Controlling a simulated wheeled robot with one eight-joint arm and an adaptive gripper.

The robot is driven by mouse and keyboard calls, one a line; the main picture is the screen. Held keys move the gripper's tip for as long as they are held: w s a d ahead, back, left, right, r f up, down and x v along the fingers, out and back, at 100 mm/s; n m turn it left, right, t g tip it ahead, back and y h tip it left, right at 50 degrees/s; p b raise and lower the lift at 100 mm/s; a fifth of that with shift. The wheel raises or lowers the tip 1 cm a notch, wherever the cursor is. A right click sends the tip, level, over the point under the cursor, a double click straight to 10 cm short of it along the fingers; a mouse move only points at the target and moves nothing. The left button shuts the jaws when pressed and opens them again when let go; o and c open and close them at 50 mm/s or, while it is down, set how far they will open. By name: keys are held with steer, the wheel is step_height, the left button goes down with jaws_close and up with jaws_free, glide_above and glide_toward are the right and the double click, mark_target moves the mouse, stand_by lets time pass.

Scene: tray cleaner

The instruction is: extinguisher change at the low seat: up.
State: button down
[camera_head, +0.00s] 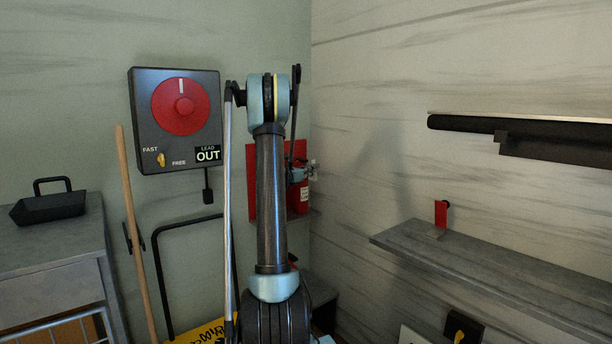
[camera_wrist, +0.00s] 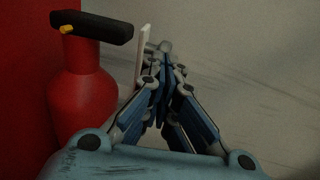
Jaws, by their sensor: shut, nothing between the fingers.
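A red extinguisher (camera_head: 299,198) stands upright against a red back panel (camera_head: 252,185) in the corner, partly hidden by my arm. In the wrist view the extinguisher (camera_wrist: 85,95) is at the left, with a black lever (camera_wrist: 95,27) and a small yellow piece on top. My gripper (camera_wrist: 165,50) is shut and empty, to the right of the extinguisher's neck and apart from it. In the head view my gripper (camera_head: 312,171) is small beside the extinguisher's top. A small red part (camera_head: 292,258) shows lower down behind my arm; I cannot tell what it is.
A dark low block (camera_head: 322,296) stands in the corner, partly hidden. A grey shelf (camera_head: 470,262) runs along the right wall. A pale strip (camera_wrist: 143,52) stands beside my fingertips.

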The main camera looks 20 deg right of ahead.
stand_by(0.3)
steer(key=shift+w+d+r, duration=0.15)
steer(key=shift+d+r, duration=0.3)
steer(key=shift+d, duration=0.15)
